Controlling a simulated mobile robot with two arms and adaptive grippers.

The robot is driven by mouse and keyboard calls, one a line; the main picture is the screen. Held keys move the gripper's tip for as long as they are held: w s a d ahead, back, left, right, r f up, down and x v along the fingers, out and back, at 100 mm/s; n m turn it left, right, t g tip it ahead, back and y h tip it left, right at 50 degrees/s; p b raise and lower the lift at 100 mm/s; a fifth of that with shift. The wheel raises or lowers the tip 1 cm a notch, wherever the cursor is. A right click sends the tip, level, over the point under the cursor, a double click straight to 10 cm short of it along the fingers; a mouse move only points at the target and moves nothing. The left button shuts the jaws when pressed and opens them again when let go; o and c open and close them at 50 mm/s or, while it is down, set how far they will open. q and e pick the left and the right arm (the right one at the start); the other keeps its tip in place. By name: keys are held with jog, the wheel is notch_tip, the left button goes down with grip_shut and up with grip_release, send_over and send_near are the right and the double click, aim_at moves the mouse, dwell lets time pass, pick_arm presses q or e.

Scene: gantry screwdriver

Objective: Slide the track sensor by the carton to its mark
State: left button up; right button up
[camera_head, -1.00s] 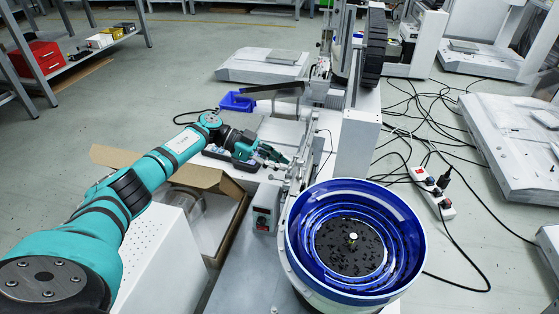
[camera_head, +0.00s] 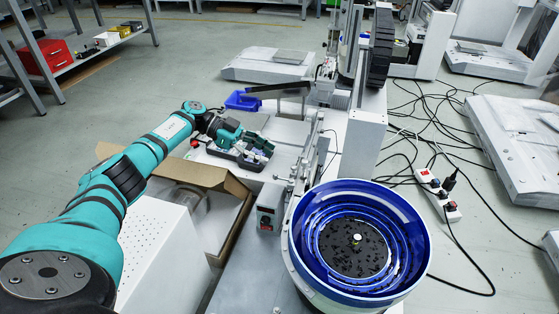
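My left gripper (camera_head: 262,149) is dark with teal parts. It hangs over the bench, behind the open carton (camera_head: 238,222) and left of the metal feed track. Its fingertips are small and dark here, so I cannot tell whether they are open or shut, or whether they hold anything. The track (camera_head: 311,150) runs back from the bowl feeder, with small metal brackets (camera_head: 289,182) on its near left side. I cannot single out the track sensor or its mark among these small parts. My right gripper is not in view.
A blue bowl feeder (camera_head: 357,245) with dark parts inside stands at the front right. A small grey control box (camera_head: 269,207) sits between carton and bowl. A blue bin (camera_head: 242,100) is at the back. Cables and a power strip (camera_head: 440,194) lie on the floor at right.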

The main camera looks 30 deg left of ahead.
pick_arm(q)
jog(key=shift+v, duration=2.1)
jog(key=shift+d, duration=0.1)
